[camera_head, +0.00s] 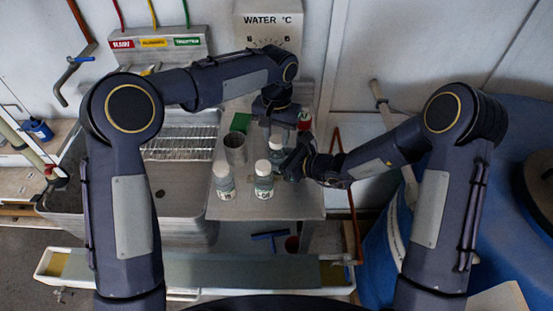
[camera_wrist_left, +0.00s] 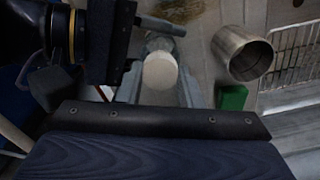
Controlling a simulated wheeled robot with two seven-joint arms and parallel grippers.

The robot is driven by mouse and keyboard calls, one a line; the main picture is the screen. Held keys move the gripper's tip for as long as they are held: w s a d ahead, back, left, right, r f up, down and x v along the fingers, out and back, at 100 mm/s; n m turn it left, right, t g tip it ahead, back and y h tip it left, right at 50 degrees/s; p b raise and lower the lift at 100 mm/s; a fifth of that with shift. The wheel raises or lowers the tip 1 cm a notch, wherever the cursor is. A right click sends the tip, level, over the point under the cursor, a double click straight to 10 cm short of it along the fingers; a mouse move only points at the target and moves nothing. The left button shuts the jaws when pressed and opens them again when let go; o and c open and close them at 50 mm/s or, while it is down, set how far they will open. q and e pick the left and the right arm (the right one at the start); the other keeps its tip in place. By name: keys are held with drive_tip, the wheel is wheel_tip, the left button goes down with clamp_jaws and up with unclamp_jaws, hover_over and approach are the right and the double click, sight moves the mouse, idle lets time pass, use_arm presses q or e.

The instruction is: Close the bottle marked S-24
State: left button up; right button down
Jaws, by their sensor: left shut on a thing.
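A white-capped bottle (camera_head: 276,146) stands on the metal counter, partly hidden by my grippers. My left gripper (camera_head: 275,128) reaches down over it and is shut on its white cap (camera_wrist_left: 160,71), which sits between the fingers in the left wrist view. My right gripper (camera_head: 292,161) is beside this bottle, coming from the right; its fingertips are partly hidden and its opening is unclear. Two more white-capped bottles stand in front, one at the left (camera_head: 224,182) and one at the right (camera_head: 263,181). The label text is too small to read.
A red-topped item (camera_head: 304,121) is at the back right. A sink with a wire rack (camera_head: 180,143) lies left, and a blue barrel (camera_head: 505,190) stands right.

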use_arm(q)
drive_tip(key=m, duration=0.7)
drive_tip(key=shift+m, duration=0.4)
drive_tip(key=m, duration=0.4)
drive_tip(key=shift+m, duration=0.4)
drive_tip(key=m, duration=0.5)
drive_tip(key=shift+f, duration=0.1)
drive_tip(key=m, duration=0.6)
drive_tip(key=shift+m, duration=0.3)
drive_tip(key=o, duration=1.1)
drive_tip(key=shift+c, duration=0.2)
drive_tip(key=shift+r, duration=2.3)
